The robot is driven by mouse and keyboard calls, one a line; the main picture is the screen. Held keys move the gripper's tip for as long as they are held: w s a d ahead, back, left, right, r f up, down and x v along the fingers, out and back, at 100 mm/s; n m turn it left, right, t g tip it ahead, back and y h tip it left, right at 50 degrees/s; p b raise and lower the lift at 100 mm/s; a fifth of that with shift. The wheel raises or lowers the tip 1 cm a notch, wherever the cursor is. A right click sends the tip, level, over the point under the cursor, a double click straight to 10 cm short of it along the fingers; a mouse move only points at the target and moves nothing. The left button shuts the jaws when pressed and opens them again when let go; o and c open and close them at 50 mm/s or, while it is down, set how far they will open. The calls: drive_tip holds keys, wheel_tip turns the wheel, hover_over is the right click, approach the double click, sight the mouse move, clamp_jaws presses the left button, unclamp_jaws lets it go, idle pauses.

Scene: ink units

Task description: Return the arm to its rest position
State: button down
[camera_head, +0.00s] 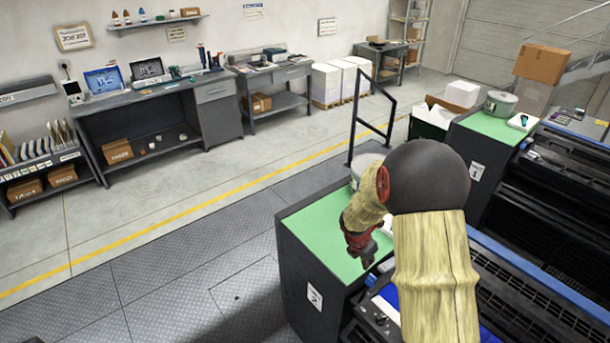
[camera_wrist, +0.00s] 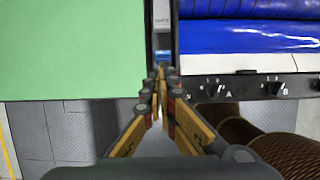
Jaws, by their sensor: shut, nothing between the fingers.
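My gripper (camera_head: 366,258) hangs at the end of my bent arm in the head view, over the front right edge of the green-topped cabinet (camera_head: 312,235). In the wrist view my gripper (camera_wrist: 161,78) points down with its two fingers close together and nothing between them. Below the fingers is the narrow gap between the green top (camera_wrist: 70,50) and a machine with blue rollers (camera_wrist: 250,35). My arm hides part of the cabinet top and the machine behind it.
The machine's control panel (camera_wrist: 250,90) with knobs lies close to my fingers' right. A second green-topped unit (camera_head: 490,126) and a dark machine (camera_head: 560,175) stand behind my arm. A dark metal rail (camera_head: 352,120) rises beyond the cabinet. Floor (camera_head: 190,270) to the left is clear.

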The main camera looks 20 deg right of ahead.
drive_tip(key=s+a+r+m+t+y+b, duration=0.2)
drive_tip(key=s+a+r+m+b, duration=0.1)
drive_tip(key=s+a+m+b, duration=0.8)
drive_tip(key=s+a+r+m+t+y+b, duration=0.1)
drive_tip(key=s+a+r+m+t+b, duration=0.1)
drive_tip(key=s+a+m+b, duration=0.9)
drive_tip(key=s+r+b, duration=0.1)
drive_tip(key=s+b, duration=0.1)
drive_tip(key=s, duration=0.1)
drive_tip(key=shift+r+y, duration=0.35)
drive_tip(key=shift+y, duration=0.05)
drive_tip(key=shift+s, duration=0.15)
